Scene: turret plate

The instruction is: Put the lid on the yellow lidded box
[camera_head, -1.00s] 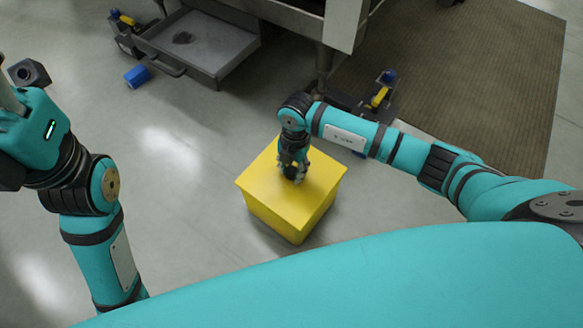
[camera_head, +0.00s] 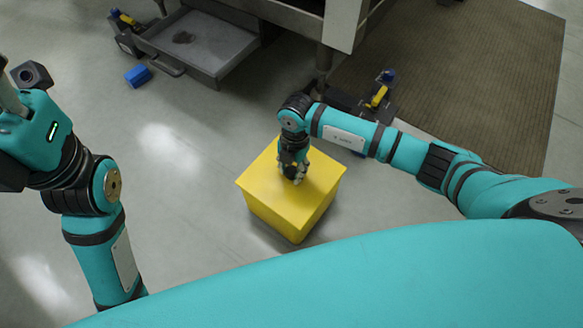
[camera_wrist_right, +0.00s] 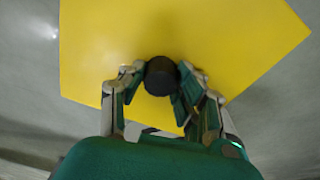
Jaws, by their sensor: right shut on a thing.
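The yellow box (camera_head: 283,216) stands on the grey floor in the middle of the head view. Its flat yellow lid (camera_head: 315,182) lies over the top and covers the opening; no gap shows between them from here. My right gripper (camera_head: 294,176) points down over the lid's middle. In the right wrist view the right gripper (camera_wrist_right: 162,84) is shut on the lid's round dark knob (camera_wrist_right: 161,75), with the yellow lid (camera_wrist_right: 200,35) spread out beneath. My left arm is at the left edge of the head view; its fingers are not visible.
A metal machine with an open grey tray (camera_head: 200,45) stands behind the box. A blue block (camera_head: 138,76) lies on the floor by the tray. A brown mat (camera_head: 470,75) lies at the back right. The floor left of the box is clear.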

